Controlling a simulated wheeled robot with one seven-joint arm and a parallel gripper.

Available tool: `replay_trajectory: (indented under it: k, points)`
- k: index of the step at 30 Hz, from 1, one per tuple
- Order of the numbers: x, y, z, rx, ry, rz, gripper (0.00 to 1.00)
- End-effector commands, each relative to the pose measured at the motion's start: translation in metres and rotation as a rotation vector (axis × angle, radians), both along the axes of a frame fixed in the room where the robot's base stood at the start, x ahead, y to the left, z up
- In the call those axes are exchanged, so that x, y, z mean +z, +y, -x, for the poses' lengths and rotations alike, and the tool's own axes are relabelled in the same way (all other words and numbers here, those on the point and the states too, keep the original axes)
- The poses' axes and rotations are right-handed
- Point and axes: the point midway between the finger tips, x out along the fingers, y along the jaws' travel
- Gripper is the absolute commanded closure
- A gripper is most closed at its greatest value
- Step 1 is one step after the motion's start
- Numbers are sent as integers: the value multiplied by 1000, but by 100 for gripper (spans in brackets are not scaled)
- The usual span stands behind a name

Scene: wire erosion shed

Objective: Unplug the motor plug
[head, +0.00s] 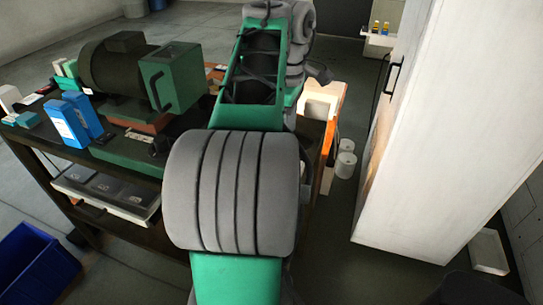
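A dark ribbed motor (118,65) sits on the cart at the left, beside a green box-shaped housing (175,78) with a dark handle-like loop on its front. Both rest on a green base (130,150). I cannot make out the motor plug; the area behind and right of the housing is partly covered by my arm. My green and grey arm reaches up through the middle of the view, over the right part of the cart. My gripper is not visible.
The dark cart (28,146) carries blue boxes (67,124) and small items, with a grey bin tray (105,192) below. A blue crate (35,262) stands at lower left. An orange-sided container (325,110) and white rolls (345,163) are right. A tall white cabinet (440,130) bounds the right.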

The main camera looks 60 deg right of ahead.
Motion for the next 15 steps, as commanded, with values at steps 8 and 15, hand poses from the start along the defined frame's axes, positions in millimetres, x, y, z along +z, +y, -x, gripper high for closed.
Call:
replay_trajectory:
  k: [8,15]
  points:
    - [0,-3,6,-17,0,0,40]
    - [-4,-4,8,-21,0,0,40]
